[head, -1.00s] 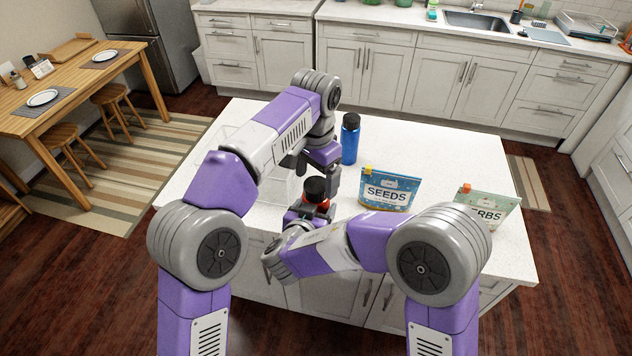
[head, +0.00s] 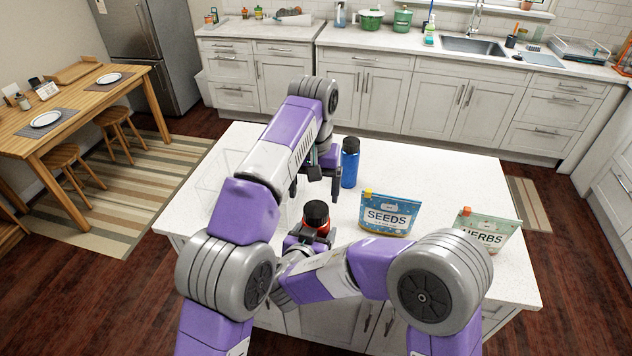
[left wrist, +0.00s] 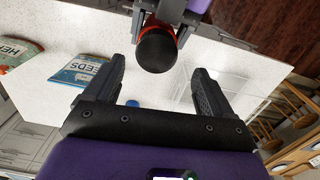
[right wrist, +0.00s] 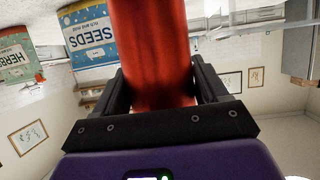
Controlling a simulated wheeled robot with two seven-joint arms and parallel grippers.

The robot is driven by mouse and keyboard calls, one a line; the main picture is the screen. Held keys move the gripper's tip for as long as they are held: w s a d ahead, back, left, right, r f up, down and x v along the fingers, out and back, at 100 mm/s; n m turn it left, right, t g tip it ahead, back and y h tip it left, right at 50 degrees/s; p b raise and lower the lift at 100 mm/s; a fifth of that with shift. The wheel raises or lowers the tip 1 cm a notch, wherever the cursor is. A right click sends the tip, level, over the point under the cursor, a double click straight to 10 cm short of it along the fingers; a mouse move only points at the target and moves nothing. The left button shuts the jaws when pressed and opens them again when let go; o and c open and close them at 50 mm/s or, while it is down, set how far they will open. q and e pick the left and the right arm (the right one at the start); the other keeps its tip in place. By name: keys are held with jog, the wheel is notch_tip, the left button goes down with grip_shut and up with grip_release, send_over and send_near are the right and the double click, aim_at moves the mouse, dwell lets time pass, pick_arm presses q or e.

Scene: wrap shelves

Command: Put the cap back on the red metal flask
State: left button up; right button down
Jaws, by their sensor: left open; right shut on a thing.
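The red metal flask (head: 318,231) is upright in my right gripper (head: 309,244), near the front edge of the white island. A black cap (head: 316,213) sits on top of the flask; it also shows in the left wrist view (left wrist: 157,49). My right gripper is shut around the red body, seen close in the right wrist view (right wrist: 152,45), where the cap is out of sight. My left gripper (head: 315,190) is open and empty, behind the flask in the head view. In the left wrist view its fingers are apart and the cap lies beyond their tips.
A blue bottle with a black top (head: 349,165) stands just right of my left gripper. A seeds pouch (head: 387,215) and a herbs pouch (head: 484,232) stand to the right. Clear, see-through outlines (head: 212,185) show on the island's left. The island's (head: 440,180) back right is bare.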

aim_at(316, 208)
pick_arm(q)
jog(key=n, duration=0.1)
jog(key=r+n, duration=0.2)
jog(key=shift+s+d+n, duration=0.15)
jog(key=shift+d+n, duration=0.1)
jog(key=shift+n, duration=0.15)
jog(key=shift+f, duration=4)
jog(key=c, duration=1.1)
jog(key=o, duration=1.2)
jog(key=shift+r, duration=3.75)
